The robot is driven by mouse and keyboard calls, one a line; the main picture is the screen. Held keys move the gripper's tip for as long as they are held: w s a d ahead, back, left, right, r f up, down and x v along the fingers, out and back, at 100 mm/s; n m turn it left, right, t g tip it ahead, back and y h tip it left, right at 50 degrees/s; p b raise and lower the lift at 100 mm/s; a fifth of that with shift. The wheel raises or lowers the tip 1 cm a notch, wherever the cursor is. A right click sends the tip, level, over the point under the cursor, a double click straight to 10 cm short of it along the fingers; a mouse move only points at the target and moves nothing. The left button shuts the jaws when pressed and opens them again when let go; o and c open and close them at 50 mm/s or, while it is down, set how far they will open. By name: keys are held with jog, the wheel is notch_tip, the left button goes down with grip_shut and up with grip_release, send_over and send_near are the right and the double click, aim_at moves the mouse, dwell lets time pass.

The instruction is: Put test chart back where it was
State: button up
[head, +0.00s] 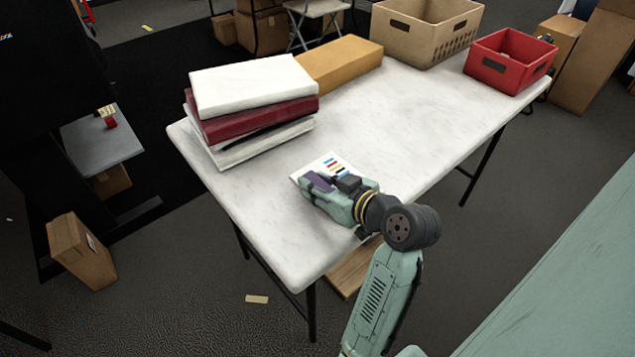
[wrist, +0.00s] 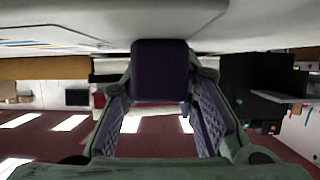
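The test chart (head: 328,163) is a white card with coloured bars. It is on the white marble-look table, right of the stacked books, and looks flat. My gripper (head: 317,182) lies low and nearly level over its near part, hiding some of it. In the wrist view, which looks upside down, coloured stripes of the chart (wrist: 38,42) show at the upper left, beside my gripper (wrist: 160,72). Its purple-padded fingers come together toward a dark purple block at the middle. Whether the fingers touch or grip the card is hidden.
White and dark red books (head: 255,88) are stacked at the table's left. Behind them are a tan box (head: 345,62), a beige crate (head: 405,38) and a red crate (head: 500,70). The table's middle (head: 420,120) is clear. Its front edge runs below my arm.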

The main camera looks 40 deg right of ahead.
jog(key=o, duration=0.4)
jog(key=shift+c, duration=0.2)
jog(key=shift+r, duration=0.15)
jog(key=b+v, duration=0.1)
jog(key=v, duration=1.1)
jog(key=shift+b, duration=0.35)
